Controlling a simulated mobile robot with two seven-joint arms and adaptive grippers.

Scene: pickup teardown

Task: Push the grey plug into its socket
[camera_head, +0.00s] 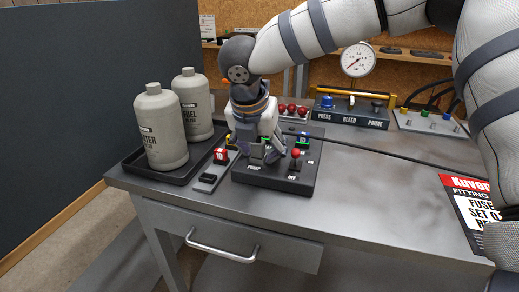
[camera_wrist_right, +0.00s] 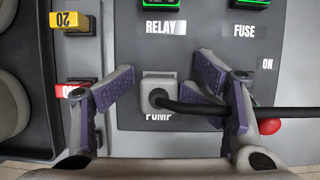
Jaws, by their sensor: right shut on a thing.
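The grey plug (camera_wrist_right: 149,84) is a small square block with a black cable (camera_wrist_right: 240,108) leaving it to the right. It is in the right wrist view, just above the PUMP label of the dark panel box (camera_head: 275,181). My right gripper (camera_head: 262,157) points down over the front of this box. The socket is hidden beneath the plug, and I cannot tell how deep the plug sits. My left gripper is not in view.
A red-knobbed lever (camera_head: 295,156) stands close right of the gripper. Two beige bottles (camera_head: 162,130) stand in a black tray (camera_head: 135,166) at left. A small block with a red part (camera_head: 220,156) lies between. A gauge unit (camera_head: 350,115) is behind.

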